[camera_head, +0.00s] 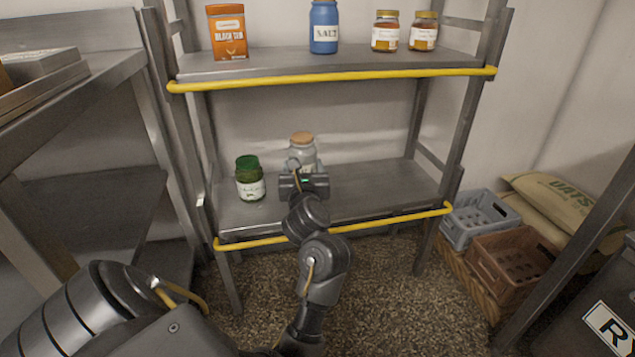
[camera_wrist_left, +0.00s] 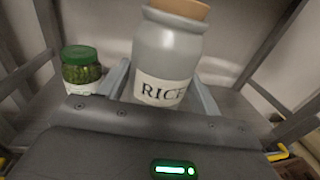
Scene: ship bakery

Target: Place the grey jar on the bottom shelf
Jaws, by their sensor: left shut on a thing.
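The grey jar (camera_wrist_left: 167,55) has a cork lid and a label reading RICE. In the head view the grey jar (camera_head: 302,150) is upright at the bottom shelf (camera_head: 375,187), partly hidden by my left gripper. My left gripper (camera_wrist_left: 163,90) is shut on the jar, with one finger on each side of it. In the head view my left gripper (camera_head: 303,172) reaches in over the shelf's front edge. Whether the jar's base touches the shelf is hidden. My right gripper is not in view.
A green-lidded jar (camera_head: 249,178) stands on the bottom shelf, left of the grey jar. The shelf's right side is clear. A yellow rail (camera_head: 390,219) runs along its front. The upper shelf (camera_head: 275,66) holds an orange box, a blue jar and two small jars. Crates (camera_head: 481,217) stand at right.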

